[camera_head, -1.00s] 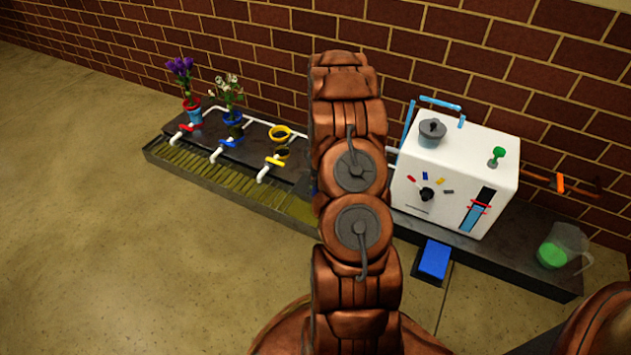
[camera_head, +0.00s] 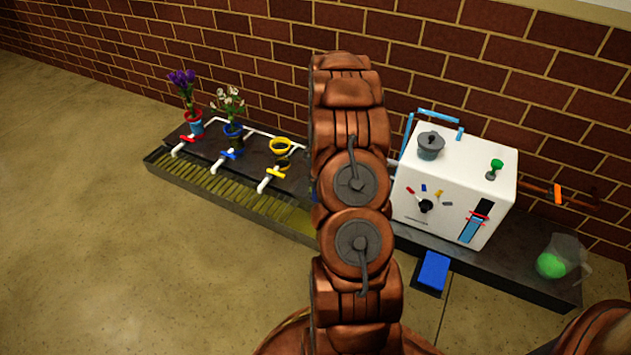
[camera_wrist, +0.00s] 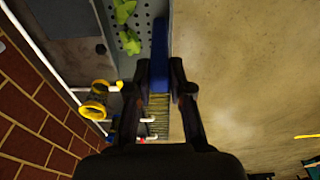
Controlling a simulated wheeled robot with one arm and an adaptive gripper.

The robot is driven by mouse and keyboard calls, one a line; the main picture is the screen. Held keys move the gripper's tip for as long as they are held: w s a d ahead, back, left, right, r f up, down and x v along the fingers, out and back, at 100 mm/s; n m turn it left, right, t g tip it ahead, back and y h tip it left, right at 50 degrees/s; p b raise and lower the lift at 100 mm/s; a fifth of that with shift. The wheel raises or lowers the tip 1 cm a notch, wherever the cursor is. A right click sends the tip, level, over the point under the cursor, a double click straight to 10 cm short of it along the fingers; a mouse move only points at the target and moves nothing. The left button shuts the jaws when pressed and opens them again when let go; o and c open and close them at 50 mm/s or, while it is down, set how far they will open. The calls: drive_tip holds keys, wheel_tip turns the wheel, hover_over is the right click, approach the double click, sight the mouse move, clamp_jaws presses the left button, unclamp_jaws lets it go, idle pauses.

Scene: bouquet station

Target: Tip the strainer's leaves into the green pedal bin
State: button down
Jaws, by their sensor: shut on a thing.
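In the wrist view, the strainer (camera_wrist: 142,54) is a grey plate with rows of holes, cut off by the top edge. Green leaves (camera_wrist: 130,40) lie on it. A blue bar, seemingly its handle, runs along its right side. My gripper (camera_wrist: 162,75) is shut on this blue bar, one dark finger on each side. In the head view my copper arm fills the middle, and the gripper and strainer are hidden. I see no green pedal bin that I can make out in either view.
A white machine (camera_head: 455,190) stands on a dark ledge by the brick wall, with a blue pedal (camera_head: 433,270) in front and a clear jug with green content (camera_head: 551,265) to its right. At left are flower vases (camera_head: 233,131), taps and a slatted drain (camera_head: 215,190). The left floor is clear.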

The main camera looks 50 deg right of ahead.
drive_tip(key=shift+r+p, duration=0.75)
drive_tip(key=shift+r, duration=1.75)
